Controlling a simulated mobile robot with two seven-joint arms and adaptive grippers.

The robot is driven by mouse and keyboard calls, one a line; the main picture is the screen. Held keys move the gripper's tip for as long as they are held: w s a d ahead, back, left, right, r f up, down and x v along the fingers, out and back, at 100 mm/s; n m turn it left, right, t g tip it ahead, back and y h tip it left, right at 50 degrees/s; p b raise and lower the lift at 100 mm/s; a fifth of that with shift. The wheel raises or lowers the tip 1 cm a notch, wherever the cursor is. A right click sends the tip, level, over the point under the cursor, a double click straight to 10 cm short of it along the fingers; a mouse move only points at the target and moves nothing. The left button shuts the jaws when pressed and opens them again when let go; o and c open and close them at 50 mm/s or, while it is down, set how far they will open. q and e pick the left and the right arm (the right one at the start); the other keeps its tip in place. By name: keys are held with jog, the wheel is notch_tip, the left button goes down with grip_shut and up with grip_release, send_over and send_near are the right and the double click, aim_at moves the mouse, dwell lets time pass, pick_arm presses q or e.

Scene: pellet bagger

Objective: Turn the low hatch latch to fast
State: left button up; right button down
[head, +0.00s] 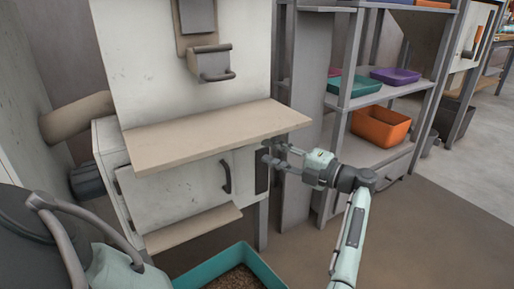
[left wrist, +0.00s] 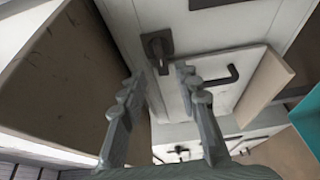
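The low hatch (head: 175,190) is a pale panel with a dark curved handle (head: 227,177), under a tan ledge in the head view. In the left wrist view the latch (left wrist: 158,47) is a dark square plate with a short lever, beside the hatch panel (left wrist: 225,90). My left gripper (head: 274,153) is at the right end of the hatch front. In the left wrist view its fingers (left wrist: 160,78) are apart, with the latch ahead of the gap and nothing held. In the head view the gripper covers much of the latch area. My right gripper is not in view.
The tan ledge (head: 215,137) juts out above the hatch. A smaller shelf (head: 190,230) sits below it, and a teal bin of pellets (head: 240,272) stands in front. A grey rack with an orange bin (head: 380,127) stands to the right.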

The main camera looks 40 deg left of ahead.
pick_arm(q)
jog(key=d, duration=0.5)
jog(key=shift+w, duration=0.25)
